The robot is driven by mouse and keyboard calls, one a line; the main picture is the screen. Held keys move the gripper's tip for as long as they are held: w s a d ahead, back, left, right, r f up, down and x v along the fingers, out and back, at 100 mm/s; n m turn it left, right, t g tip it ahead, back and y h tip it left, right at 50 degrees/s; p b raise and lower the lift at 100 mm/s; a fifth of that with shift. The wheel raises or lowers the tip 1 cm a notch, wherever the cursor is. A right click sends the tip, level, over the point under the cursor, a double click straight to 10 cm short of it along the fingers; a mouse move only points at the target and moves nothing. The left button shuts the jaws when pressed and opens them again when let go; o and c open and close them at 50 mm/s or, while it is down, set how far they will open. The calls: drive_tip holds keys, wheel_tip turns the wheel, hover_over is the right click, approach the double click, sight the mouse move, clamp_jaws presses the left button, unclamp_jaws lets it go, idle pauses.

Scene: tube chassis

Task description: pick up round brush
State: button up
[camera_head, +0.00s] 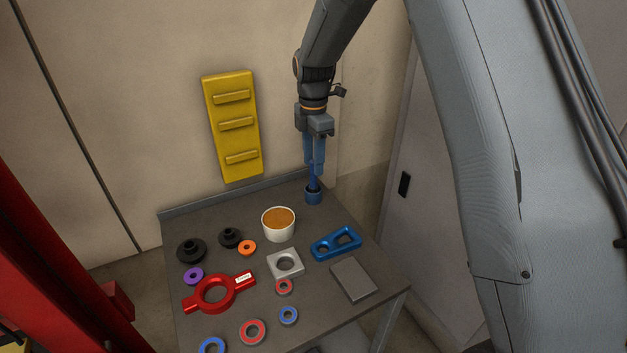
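A blue upright piece with a thin stem and a round base, which looks like the round brush (313,196), stands at the back right corner of the table. My gripper (314,172) points straight down over it, with its blue fingers at the top of the stem. The fingers look close together and overlap the stem in this view. I cannot tell whether they are closed on it or only around it. The upper end of the stem is hidden by the fingers.
The grey table (250,200) holds a white cup with orange-brown content (278,228), a blue bracket (336,243), a grey block (353,279), a red ring part with handles (190,302) and several small rings. A yellow wall rack (231,110) hangs behind.

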sight(313, 186)
drive_tip(key=f, duration=0.1)
drive_tip(key=f+p, duration=0.2)
drive_tip(key=f, duration=0.1)
drive_tip(key=shift+s, duration=0.25)
drive_tip(key=shift+f, duration=0.5)
clamp_jaws()
